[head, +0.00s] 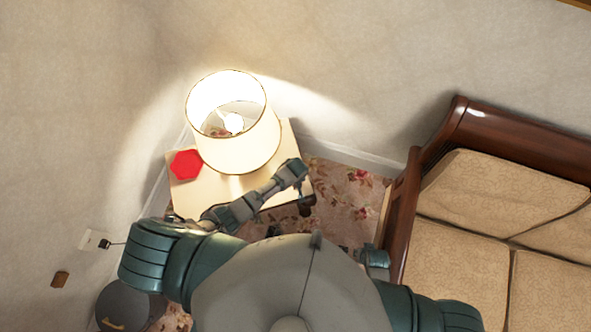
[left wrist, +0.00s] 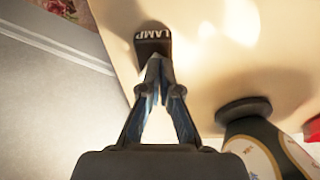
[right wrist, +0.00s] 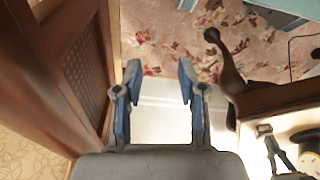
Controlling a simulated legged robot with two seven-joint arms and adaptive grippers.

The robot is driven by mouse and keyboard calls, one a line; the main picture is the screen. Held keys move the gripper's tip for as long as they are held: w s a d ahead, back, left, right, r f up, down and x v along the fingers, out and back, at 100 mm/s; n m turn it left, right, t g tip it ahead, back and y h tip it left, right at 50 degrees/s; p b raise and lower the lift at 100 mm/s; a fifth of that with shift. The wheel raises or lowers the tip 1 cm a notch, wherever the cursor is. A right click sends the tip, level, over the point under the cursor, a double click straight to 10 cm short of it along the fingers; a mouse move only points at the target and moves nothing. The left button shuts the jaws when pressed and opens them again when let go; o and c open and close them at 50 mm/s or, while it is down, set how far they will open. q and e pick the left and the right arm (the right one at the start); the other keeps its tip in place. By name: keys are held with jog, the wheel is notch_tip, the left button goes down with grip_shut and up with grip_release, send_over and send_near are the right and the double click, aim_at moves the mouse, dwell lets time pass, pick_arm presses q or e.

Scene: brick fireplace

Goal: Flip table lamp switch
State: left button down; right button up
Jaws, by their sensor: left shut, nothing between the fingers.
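The table lamp (head: 240,145) stands on a small pale table (head: 230,200), its cream shade brightly lit from within. In the left wrist view, a small dark switch box marked LAMP (left wrist: 153,42) lies on the tabletop. My left gripper (left wrist: 155,64) is shut and empty, its fingertips at the near edge of the switch; I cannot tell whether they touch. The lamp's dark foot (left wrist: 244,108) and patterned body (left wrist: 268,145) are to its right. My right gripper (right wrist: 160,72) is open and empty, low between the sofa's side and the table.
A red hexagonal object (head: 186,165) lies on the table left of the lamp. A sofa (head: 480,215) with a wooden frame stands at the right. Flowered carpet (head: 345,190) lies between table and sofa. A wall outlet (head: 95,240) is at the left.

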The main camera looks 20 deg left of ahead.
pick_arm(q)
jog(key=shift+r+p, duration=0.3)
jog(key=shift+r, duration=0.15)
jog(key=shift+r+p, duration=0.55)
jog(key=shift+p, duration=0.05)
jog(key=shift+r+p, duration=0.9)
jog(key=shift+p, duration=0.1)
jog(key=shift+r+p, duration=1.6)
jog(key=shift+p, duration=0.1)
pick_arm(e)
jog(key=s+d+f+g, duration=0.1)
jog(key=s+d+f, duration=0.1)
jog(key=s+f, duration=1)
jog(key=shift+s+d, duration=0.3)
jog(key=shift+s, duration=0.85)
